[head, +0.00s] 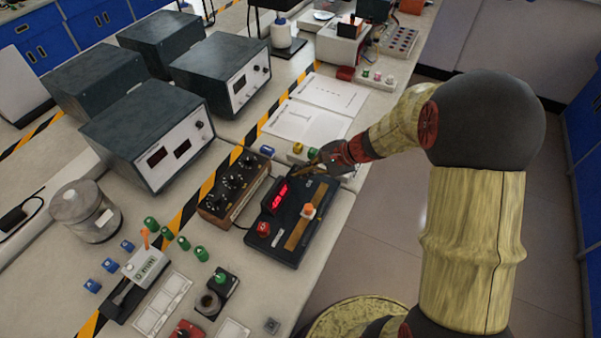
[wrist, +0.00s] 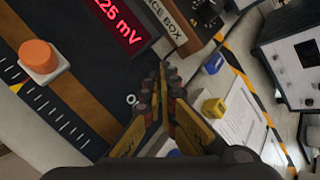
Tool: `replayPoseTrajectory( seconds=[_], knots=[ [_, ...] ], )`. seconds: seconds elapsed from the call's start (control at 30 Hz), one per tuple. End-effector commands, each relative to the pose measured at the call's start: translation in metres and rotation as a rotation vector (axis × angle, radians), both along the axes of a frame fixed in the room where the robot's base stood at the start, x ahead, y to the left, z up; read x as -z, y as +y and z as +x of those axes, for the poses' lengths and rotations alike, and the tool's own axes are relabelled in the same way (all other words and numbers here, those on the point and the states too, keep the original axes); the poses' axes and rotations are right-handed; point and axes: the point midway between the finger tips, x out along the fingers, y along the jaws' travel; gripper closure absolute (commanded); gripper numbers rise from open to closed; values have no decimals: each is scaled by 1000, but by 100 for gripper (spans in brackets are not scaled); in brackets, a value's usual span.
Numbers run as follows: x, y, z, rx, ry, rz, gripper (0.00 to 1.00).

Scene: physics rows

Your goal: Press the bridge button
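The bridge is a black board (head: 287,246) with a lit red display (head: 279,196), a wooden strip (head: 300,230) and an orange knob (head: 308,210) on a white base. A red button (head: 263,228) sits at its near-left corner; no label on it is readable. In the wrist view the display (wrist: 118,19) reads "25 mV" at its visible end, and the orange knob (wrist: 39,57) is at left; the red button does not show. My gripper (head: 299,172) is above the board's far end, fingers together and empty in the wrist view (wrist: 165,68), apart from the red button.
Metal-cased instruments (head: 150,131) stand further left. Papers (head: 308,119) and small blue and yellow blocks lie beyond the board. Floor shows to the right of the bench.

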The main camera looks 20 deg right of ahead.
Motion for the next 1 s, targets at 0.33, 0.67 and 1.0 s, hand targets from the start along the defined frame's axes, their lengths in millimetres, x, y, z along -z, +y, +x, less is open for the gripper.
replayPoseTrajectory(
  seconds=[0.33, 0.67, 1.0],
  knots=[
    [-4, 0, 0, 0, 0, 0, 100],
    [-27, 0, 0, 0, -1, 0, 100],
    [-58, 0, 1, 0, -3, 0, 100]
  ],
)
